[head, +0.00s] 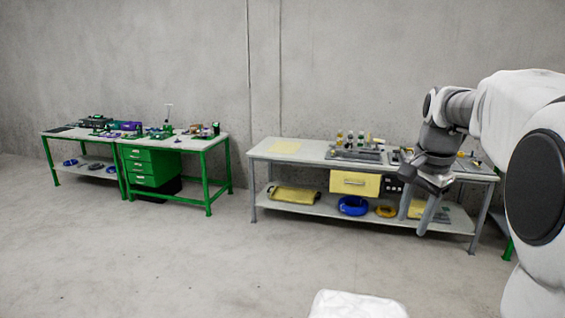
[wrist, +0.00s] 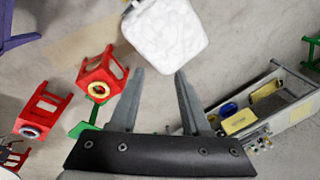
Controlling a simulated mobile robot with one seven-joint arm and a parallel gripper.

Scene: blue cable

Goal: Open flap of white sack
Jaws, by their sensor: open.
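A white object, likely the white sack (wrist: 167,36), shows at the top middle of the wrist view, with a rounded, lumpy white face. In the head view a white shape (head: 357,305) is cut off by the bottom edge; I cannot tell a flap on it in either view. My gripper (wrist: 159,78) is open and empty, its two grey fingers apart and pointing toward the white object. In the head view my gripper (head: 417,215) hangs at the right, in front of the grey workbench.
A grey workbench (head: 283,160) with a yellow drawer (head: 355,183) stands behind my arm. A blue cable coil (head: 353,206) lies on its lower shelf. Green workbenches (head: 150,145) stand at the left. Red stools (wrist: 103,72) show in the wrist view. The floor (head: 150,260) at front left is clear.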

